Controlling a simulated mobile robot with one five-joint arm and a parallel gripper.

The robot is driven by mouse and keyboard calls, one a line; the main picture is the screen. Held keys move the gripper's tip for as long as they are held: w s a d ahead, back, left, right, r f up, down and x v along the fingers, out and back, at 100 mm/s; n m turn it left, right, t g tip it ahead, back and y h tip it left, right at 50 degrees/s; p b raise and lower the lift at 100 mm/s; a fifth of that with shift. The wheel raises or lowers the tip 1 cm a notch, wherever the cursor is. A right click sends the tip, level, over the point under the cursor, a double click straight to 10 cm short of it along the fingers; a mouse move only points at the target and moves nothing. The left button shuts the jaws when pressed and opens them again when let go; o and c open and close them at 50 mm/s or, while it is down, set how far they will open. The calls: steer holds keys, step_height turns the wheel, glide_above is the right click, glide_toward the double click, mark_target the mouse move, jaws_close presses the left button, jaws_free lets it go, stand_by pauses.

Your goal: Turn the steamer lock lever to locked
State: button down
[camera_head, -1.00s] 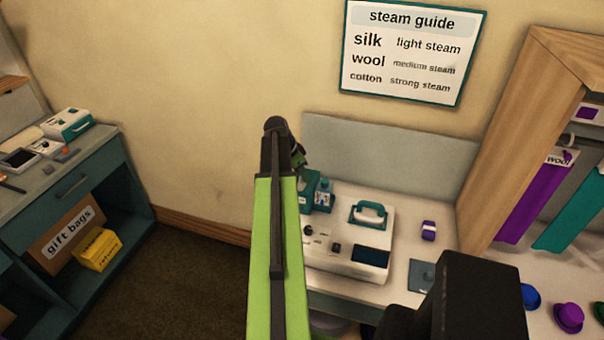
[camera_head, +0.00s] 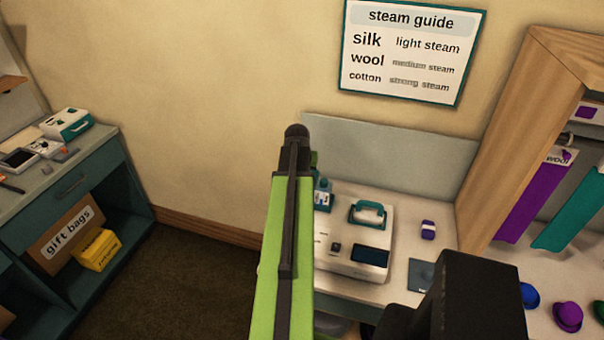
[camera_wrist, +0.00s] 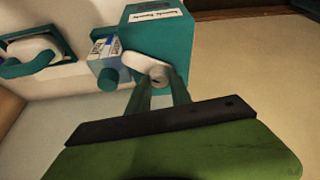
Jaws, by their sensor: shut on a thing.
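The white lock lever (camera_wrist: 138,62) sits on the face of a teal box (camera_wrist: 160,40) in the wrist view. My gripper (camera_wrist: 160,84) is shut on the lever's rounded end, one finger on each side. The lever lies slanted across the lower part of the box. In the head view my green arm hides the lever, my fingers and most of the teal box. The white steamer unit (camera_head: 338,262) with a teal handle (camera_head: 368,214) stands on the counter right of my arm.
A small labelled container (camera_wrist: 104,50) with a teal knob (camera_wrist: 108,80) stands close beside the teal box. A purple and white item (camera_head: 428,230) lies right of the steamer. A back panel (camera_head: 400,150) and the wall rise behind. A drawer cabinet (camera_head: 75,185) is at the left.

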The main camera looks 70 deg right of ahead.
steer(key=n+t, duration=0.1)
steer(key=n, duration=0.2)
steer(key=shift+s+n+y, duration=0.15)
steer(key=shift+n+y, duration=0.15)
steer(key=shift+y, duration=0.1)
steer(key=shift+d+n+t+y, duration=0.1)
steer(key=shift+n+t+y, duration=0.45)
steer(key=shift+n, duration=1.35)
steer(key=shift+t, duration=0.25)
steer(key=c, duration=1.2)
jaws_free()
steer(key=p+v, duration=1.6)
steer(key=v, duration=0.1)
steer(key=shift+s+a+r, duration=0.15)
steer(key=shift+a, duration=0.1)
